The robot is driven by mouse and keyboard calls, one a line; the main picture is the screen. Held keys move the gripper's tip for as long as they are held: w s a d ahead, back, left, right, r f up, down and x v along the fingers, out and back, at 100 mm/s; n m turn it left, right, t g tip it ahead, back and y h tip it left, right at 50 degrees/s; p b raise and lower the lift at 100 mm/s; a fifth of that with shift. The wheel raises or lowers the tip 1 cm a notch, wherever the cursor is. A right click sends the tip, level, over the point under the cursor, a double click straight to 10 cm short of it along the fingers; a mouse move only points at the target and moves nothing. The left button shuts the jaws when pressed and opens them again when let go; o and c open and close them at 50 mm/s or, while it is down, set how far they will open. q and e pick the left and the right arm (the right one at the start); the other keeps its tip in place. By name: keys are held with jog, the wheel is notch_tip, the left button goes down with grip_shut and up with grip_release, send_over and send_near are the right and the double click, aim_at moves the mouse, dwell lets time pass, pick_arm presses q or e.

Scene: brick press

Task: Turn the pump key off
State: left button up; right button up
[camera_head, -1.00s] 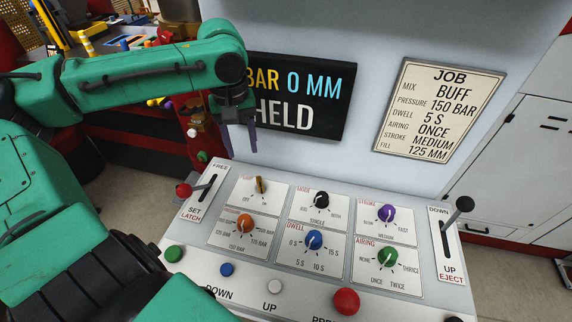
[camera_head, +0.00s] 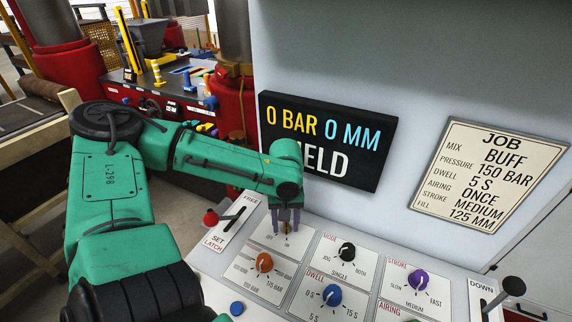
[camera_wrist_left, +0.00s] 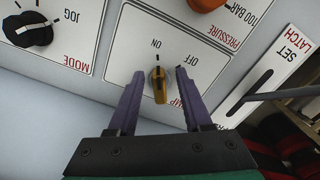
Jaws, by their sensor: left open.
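The pump key (camera_head: 287,227) is a small yellow key on the upper left plate of the control panel. The left wrist view shows the key (camera_wrist_left: 158,88) close up, upside down, with its marked end toward the word ON and the word OFF beside it. My left gripper (camera_head: 287,217) points down over the key, which it partly hides in the head view. In the left wrist view the open purple fingers (camera_wrist_left: 160,76) stand on either side of the key, with a gap on both sides. My right gripper is not in view.
The latch lever (camera_head: 232,219) with a red knob (camera_head: 210,218) stands left of the key. An orange pressure knob (camera_head: 264,262) and a black mode knob (camera_head: 347,251) are close by. The display (camera_head: 326,140) reads 0 BAR 0 MM, with HELD partly covered by my arm.

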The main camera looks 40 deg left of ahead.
pick_arm(q)
jog(key=shift+s, duration=0.1)
jog(key=c, duration=0.4)
grip_shut()
jog(key=shift+d, duration=0.1)
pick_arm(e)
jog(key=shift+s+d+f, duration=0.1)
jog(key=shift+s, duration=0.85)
